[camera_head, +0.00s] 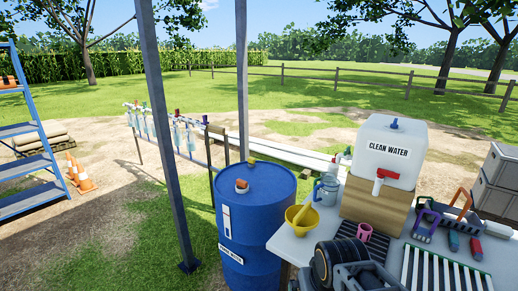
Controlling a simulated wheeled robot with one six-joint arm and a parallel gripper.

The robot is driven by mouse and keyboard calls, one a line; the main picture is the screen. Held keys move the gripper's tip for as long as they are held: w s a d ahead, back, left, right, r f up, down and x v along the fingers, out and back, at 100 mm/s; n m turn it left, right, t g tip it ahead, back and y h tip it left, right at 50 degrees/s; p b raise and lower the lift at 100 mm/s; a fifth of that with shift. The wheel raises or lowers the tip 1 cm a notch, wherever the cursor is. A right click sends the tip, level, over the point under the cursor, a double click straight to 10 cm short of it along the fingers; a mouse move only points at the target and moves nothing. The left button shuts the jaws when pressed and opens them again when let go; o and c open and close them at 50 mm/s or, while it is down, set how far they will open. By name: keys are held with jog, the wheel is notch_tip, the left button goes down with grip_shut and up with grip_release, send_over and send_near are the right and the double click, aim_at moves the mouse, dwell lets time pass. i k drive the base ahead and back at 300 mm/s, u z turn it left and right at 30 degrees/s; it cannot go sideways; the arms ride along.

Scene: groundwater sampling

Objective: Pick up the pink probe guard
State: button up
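A small pink cylinder (364,231), which looks like the pink probe guard, stands on the work table (290,243). No gripper fingers can be made out, and nothing is seen touching the pink cylinder.
The clean water container (392,150) stands behind on its wooden block (375,207). A yellow bowl (299,218) and a grey-blue jug (327,189) are to the left. Purple-handled tools (426,224) and a white slatted rack (445,272) crowd the right. A blue barrel (255,215) stands left of the table.

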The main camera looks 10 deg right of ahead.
aim_at(364, 233)
jog(key=z, duration=1.4)
jog(key=i, duration=0.5)
jog(key=u, duration=2.35)
